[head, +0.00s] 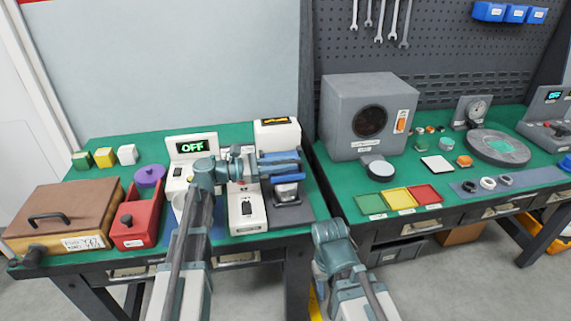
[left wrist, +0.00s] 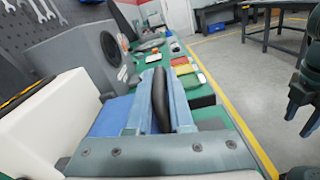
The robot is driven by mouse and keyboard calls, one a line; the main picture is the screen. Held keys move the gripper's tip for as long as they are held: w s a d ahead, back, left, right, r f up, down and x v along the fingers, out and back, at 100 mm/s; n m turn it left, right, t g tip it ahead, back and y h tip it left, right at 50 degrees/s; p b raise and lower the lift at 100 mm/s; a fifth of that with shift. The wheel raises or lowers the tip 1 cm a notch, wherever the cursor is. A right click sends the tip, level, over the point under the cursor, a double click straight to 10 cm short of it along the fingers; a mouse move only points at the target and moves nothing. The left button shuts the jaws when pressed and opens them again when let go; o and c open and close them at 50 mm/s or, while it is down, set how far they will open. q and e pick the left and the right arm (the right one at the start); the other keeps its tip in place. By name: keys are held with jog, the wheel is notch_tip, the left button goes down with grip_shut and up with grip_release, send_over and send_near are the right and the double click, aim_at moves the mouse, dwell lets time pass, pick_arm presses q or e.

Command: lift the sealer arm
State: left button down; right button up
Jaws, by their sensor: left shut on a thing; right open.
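The white sealer (head: 246,208) stands on the green bench mat, with a dark switch on its front.
An "OFF" display box (head: 192,148) and a box with an orange display (head: 277,135) stand behind. A red tray (head: 137,222) and a brown-lidded box (head: 66,212) are at left. A grey speaker-like chamber (head: 366,115) and coloured trays (head: 400,199) stand on the right bench.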

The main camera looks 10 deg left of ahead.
aim_at(277, 129)
pick_arm(q)
jog(key=shift+w+r, duration=0.1)
jog(key=shift+w+a+r+n+p, duration=0.15)
jog(key=shift+w+r+n+p, duration=0.15)
jog(key=shift+r+n+p, duration=0.5)
jog(key=w+r+n+p, duration=0.1)
jog(key=r+n+p, duration=0.1)
jog(key=w+a+r+n+p, duration=0.1)
jog(key=w+r+n+p, duration=0.1)
jog(key=n, duration=0.1)
jog(key=shift+w+a, duration=0.1)
jog(key=shift+w, duration=0.2)
jog(key=shift+w+a+r+n+p, duration=0.2)
jog(key=shift+w+a+n, duration=0.35)
jog(key=shift+w, duration=0.9)
jog(key=shift+w+a+r+n+p, duration=0.35)
jog(key=shift+w+n, duration=0.45)
jog(key=shift+w, duration=0.7)
jog(key=shift+w+a+r+n+p, duration=0.1)
jog(key=shift+w+a+n, duration=0.5)
jog(key=shift+w, duration=0.85)
jog(key=shift+f, duration=0.1)
jog(key=shift+d, duration=0.1)
